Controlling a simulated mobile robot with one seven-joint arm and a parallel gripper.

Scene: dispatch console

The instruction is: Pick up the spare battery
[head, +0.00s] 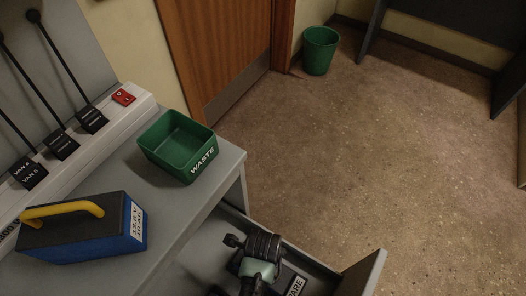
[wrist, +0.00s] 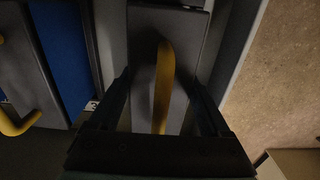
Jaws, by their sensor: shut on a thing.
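The spare battery (wrist: 143,22) has a dark grey top and a yellow handle (wrist: 163,85). In the wrist view it lies between the two fingers of my gripper (wrist: 162,78), which is shut on it with the fingers on either side and the handle between them. In the head view my gripper (head: 256,272) is down in the open drawer (head: 205,250). The arm hides most of the battery there; a label ending in "ARE" (head: 296,287) shows beside it. Whether the battery is clear of the drawer floor I cannot tell.
Another battery, blue and grey with a yellow handle (head: 95,230), stands on the desk (head: 150,222). A green WASTE tray (head: 180,147) sits near the desk's edge. Levers line the console at left.

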